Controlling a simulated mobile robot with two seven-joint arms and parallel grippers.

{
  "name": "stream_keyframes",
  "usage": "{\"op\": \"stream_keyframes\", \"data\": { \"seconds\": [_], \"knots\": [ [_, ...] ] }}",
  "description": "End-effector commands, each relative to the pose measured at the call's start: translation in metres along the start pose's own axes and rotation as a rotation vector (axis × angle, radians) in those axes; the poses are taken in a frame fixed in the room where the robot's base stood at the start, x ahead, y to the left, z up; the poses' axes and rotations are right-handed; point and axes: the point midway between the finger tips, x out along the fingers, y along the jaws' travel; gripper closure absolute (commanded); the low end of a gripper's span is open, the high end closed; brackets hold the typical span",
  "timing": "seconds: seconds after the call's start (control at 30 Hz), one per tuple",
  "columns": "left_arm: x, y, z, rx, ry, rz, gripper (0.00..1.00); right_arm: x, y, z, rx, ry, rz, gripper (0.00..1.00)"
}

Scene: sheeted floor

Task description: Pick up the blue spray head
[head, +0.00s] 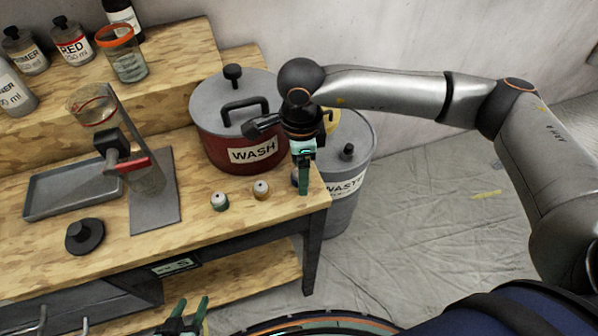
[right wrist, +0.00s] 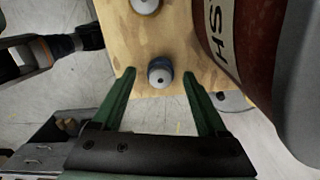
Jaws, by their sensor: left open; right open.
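The blue spray head (right wrist: 160,75) is a small blue-grey cap standing on the wooden table top near its edge. In the right wrist view it lies between the tips of my open right gripper (right wrist: 159,74), with a gap to each finger. In the head view the spray head (head: 295,178) is mostly hidden behind my right gripper (head: 303,188), which hangs pointing down at the table's right corner. My left gripper (head: 190,303) is open and empty at the bottom of the head view, in front of the table.
The red WASH pot (head: 222,150) is close behind; the grey WASTE bin (head: 345,195) stands beyond the table edge. A stand (head: 150,205) and tray (head: 62,193) are further left.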

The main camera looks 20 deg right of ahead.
Motion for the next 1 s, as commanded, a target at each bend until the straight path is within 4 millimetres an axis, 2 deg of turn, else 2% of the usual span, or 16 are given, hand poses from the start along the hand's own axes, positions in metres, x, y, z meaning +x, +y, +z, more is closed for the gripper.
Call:
{"op": "stream_keyframes", "data": {
  "seconds": [0.27,0.9,1.0],
  "knots": [
    [-0.0002,0.0000,0.0002,0.000,-0.001,0.000,0.50,0.0029,-0.0002,0.0001,-0.001,0.000,-0.001,0.25],
    [-0.0003,0.0001,0.0005,0.000,-0.001,0.000,0.50,0.0024,-0.0002,0.0001,0.000,0.000,-0.001,0.97],
    [-0.0003,0.0002,0.0006,0.000,-0.001,0.000,0.50,0.0023,-0.0002,0.0001,0.000,0.000,-0.001,1.00]
  ]
}}
